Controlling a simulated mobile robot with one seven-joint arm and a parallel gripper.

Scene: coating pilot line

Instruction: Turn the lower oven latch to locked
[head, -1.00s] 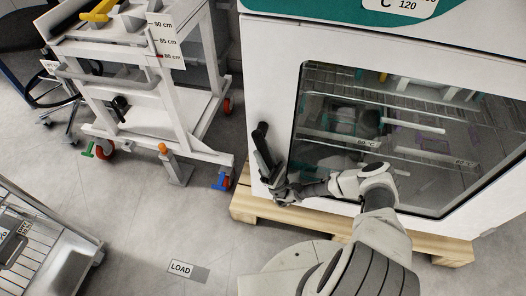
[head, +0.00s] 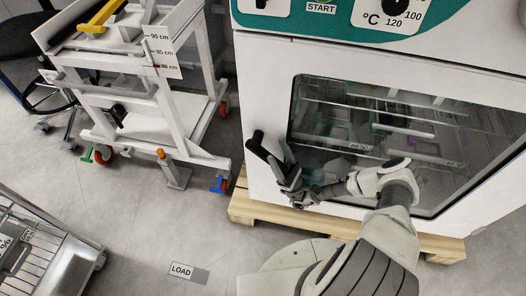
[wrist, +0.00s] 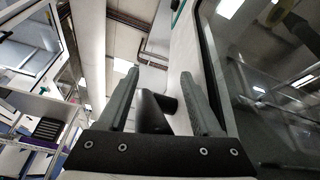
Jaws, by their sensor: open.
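The lower oven latch (head: 257,137) is a black lever at the left edge of the white oven door; its upper end shows above my gripper. My gripper (head: 264,152) is at the latch, with its jaws partly covering the lever's lower part. In the wrist view my gripper (wrist: 158,78) is open, with one finger on each side of the black latch lever (wrist: 151,112). The lever stands between the fingers with gaps visible on both sides. A short stub joins it toward the door on the right. Its pivot is hidden in the head view.
The oven door has a large glass window (head: 400,125) with racks behind it. The oven stands on a wooden pallet (head: 245,208). A white trolley (head: 190,120) stands to the left, and a metal rack cart (head: 75,255) at lower left. Floor near the LOAD label (head: 182,270) is clear.

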